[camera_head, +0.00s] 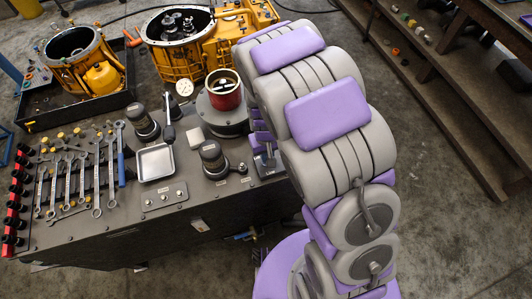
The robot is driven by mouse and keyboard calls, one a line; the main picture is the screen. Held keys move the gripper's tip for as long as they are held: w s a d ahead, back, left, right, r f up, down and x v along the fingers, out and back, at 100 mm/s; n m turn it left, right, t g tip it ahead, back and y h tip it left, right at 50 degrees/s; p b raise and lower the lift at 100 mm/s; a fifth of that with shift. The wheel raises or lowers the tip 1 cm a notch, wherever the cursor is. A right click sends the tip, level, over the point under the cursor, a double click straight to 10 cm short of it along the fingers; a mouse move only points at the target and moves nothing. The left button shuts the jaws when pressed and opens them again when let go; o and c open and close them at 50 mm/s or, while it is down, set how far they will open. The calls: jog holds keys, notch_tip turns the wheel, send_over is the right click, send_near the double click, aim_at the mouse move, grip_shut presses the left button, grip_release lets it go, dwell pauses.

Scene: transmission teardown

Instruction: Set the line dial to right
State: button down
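No part is clearly readable as the line dial. A small grey panel (163,198) with several small round controls lies on the bench top near its front edge; its lettering is too small to read. A round white-faced gauge (184,88) stands farther back. My grey and purple arm fills the centre right.
The bench top (85,228) carries wrenches (70,180), a metal tray (155,162), dark cylindrical parts (213,158) and a red-rimmed cup (223,90). Yellow transmission housings (180,55) stand behind. Wooden shelving (460,85) is at right, with clear floor (450,240) before it.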

jog(key=m+p, duration=0.2)
jog(key=m, duration=0.1)
jog(key=shift+w+r+m+p, duration=0.1)
jog(key=shift+r+m+p, duration=0.05)
jog(key=shift+m+p, duration=0.25)
jog(key=shift+d+m+p, duration=0.2)
jog(key=shift+m+p, duration=1.45)
jog(key=shift+m, duration=0.95)
jog(key=c, duration=1.1)
grip_release()
jog(key=shift+a+f, duration=0.1)
jog(key=shift+f, duration=0.1)
jog(key=shift+c, duration=0.2)
jog(key=shift+r, duration=0.1)
notch_tip(320, 180, up, 17)
jog(key=p, duration=0.1)
